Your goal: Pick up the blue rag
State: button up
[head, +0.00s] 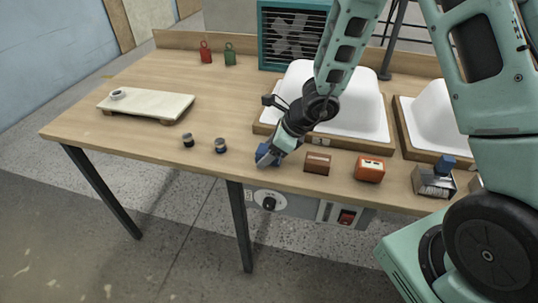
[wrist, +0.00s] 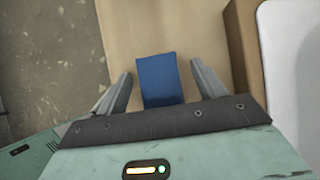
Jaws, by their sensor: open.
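The blue rag (wrist: 158,80) lies on the wooden table, and in the wrist view it sits between the two open fingers of my gripper (wrist: 158,88). A gap shows between the rag and each finger. In the head view my gripper (head: 266,157) points down at the table near the front edge. The rag (head: 262,151) is partly hidden there behind the gripper. I cannot tell how high the fingertips are above the table.
White tub shells (head: 355,105) in wooden frames stand just behind my gripper. A brown block (head: 317,163) and an orange box (head: 369,169) stand to the right. Two small jars (head: 220,146) stand to the left. A pale board (head: 150,103) lies farther left.

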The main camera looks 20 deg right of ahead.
jog(key=c, duration=1.1)
jog(key=shift+o, duration=0.2)
jog(key=shift+r, duration=0.15)
notch_tip(320, 180, up, 10)
jog(key=p, duration=0.4)
jog(key=o, duration=0.3)
jog(key=shift+c, duration=1)
jog(key=shift+s, duration=0.1)
